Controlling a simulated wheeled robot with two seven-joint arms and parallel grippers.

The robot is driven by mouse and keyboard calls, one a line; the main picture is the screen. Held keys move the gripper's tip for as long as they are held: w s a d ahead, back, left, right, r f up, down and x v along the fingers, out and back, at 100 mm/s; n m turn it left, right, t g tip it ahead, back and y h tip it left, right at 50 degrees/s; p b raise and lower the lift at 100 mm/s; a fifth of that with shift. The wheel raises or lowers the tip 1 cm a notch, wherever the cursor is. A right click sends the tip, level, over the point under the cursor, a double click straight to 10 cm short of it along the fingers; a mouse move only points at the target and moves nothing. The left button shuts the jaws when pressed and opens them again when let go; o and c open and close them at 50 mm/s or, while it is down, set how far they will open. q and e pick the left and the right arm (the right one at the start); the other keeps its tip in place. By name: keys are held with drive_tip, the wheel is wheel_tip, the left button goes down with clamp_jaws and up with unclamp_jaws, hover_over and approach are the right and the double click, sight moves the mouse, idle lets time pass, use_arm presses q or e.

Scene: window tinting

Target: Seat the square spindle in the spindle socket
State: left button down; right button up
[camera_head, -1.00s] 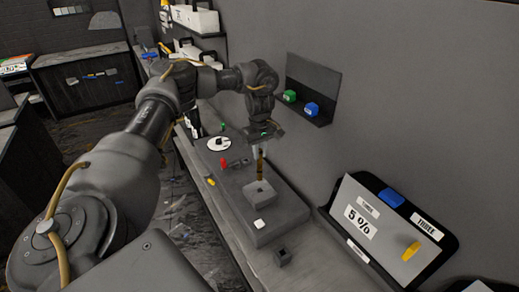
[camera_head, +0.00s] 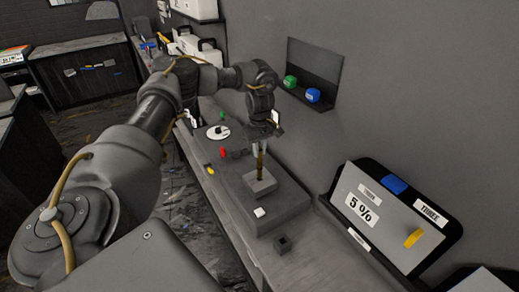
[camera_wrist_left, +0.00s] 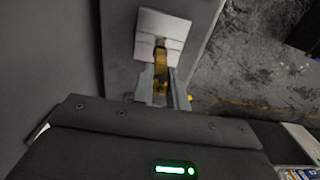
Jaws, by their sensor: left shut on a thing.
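My left gripper (camera_head: 261,150) is shut on the square spindle (camera_head: 260,167), a brownish-yellow upright bar. The spindle's lower end is at the top of a grey square block, the spindle socket (camera_head: 262,187), which sits on a raised grey slab. In the left wrist view my gripper's fingers (camera_wrist_left: 161,88) hold the yellow spindle (camera_wrist_left: 161,66), and its far end meets the light grey socket block (camera_wrist_left: 150,32) around a dark opening. I cannot tell how deep the spindle is in. My right gripper is not in view.
The grey slab (camera_head: 284,210) carries a white cube (camera_head: 260,212). A dark block (camera_head: 282,244) lies in front of it. Red (camera_head: 223,152) and yellow (camera_head: 210,170) pieces lie left.

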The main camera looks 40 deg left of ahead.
sight(260, 163)
use_arm(q)
drive_tip(key=shift+p, duration=0.6)
idle(1.1)
drive_tip(key=shift+f+b, duration=1.45)
drive_tip(key=shift+f, duration=0.85)
drive_tip(key=c, duration=1.3)
unclamp_jaws()
